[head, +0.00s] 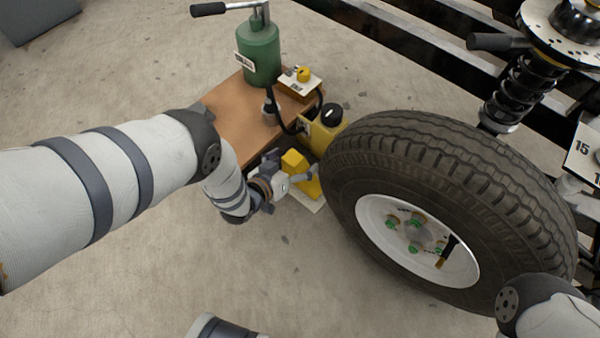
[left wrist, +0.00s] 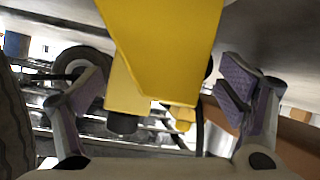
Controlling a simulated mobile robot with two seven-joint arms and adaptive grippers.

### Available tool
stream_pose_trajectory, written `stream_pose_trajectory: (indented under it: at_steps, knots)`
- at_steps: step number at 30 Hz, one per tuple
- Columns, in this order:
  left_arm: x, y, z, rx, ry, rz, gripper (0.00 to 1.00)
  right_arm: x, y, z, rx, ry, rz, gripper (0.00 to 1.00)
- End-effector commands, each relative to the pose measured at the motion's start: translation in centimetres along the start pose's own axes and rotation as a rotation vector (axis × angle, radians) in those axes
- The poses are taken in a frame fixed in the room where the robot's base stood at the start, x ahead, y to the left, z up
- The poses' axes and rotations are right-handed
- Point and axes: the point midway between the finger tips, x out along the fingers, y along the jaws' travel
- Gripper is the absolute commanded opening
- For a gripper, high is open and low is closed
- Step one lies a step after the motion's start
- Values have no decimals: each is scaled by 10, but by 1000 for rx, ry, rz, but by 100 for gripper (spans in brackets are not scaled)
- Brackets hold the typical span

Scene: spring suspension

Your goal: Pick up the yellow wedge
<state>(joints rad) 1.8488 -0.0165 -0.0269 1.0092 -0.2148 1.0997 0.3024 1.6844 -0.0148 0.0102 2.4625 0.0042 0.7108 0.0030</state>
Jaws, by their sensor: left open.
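The yellow wedge (head: 309,188) is low beside the left side of the tire, over a pale label or plate near the floor. My left gripper (head: 291,170) is at the wedge and partly covers it. In the left wrist view the yellow wedge (left wrist: 168,45) fills the upper middle, between the two spread fingers with purple pads. The left gripper (left wrist: 160,100) is open, with visible gaps between the pads and the wedge. My right gripper is out of view; only part of my right arm shows at the lower right.
The big tire (head: 440,150) with a white rim stands close right of the left gripper. A brown board (head: 225,115) bears a green pump (head: 258,52). A yellow box (head: 325,128) with a black knob sits behind the wedge. Bare floor lies in front.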

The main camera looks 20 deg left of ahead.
Motion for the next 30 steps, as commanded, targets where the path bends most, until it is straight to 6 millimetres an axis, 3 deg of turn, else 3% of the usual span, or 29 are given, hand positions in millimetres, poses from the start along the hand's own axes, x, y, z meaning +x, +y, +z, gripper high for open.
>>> stream_pose_trajectory:
  at_steps: [2, 9, 12, 19, 27, 30]
  knots:
    - [0, 0, 0, 0, 0, 0, 88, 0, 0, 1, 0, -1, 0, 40]
    - [-1, 0, 0, 0, 0, 0, 34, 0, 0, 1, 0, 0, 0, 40]
    - [0, 0, -1, 0, 2, 1, 15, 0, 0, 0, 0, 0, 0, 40]
    - [-3, 2, -6, 0, 1, 1, 15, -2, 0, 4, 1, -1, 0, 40]
    - [-35, 20, -69, 1, 7, 1, 15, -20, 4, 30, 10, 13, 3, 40]
    - [-42, 24, -83, 1, 6, 1, 15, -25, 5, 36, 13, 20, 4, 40]
